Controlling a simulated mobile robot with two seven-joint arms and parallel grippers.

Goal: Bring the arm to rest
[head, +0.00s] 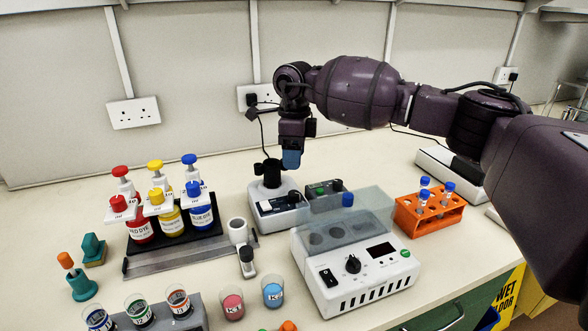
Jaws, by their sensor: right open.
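My right arm reaches in from the right across the back of the bench. My right gripper (292,158) points down in front of the back wall, above a white device with a black knob on top (278,208). Its fingers are seen edge-on, and no held object shows. I cannot tell from this view whether the fingertips touch the device. The gripper is open. My left gripper is not in view.
Dye bottles (170,219) stand on a black rack at left. A white machine with a clear lid (352,265) stands at centre right, an orange tube rack (430,212) beyond it. Pink (232,306) and blue (272,293) beakers stand in front. Bare bench lies at far left.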

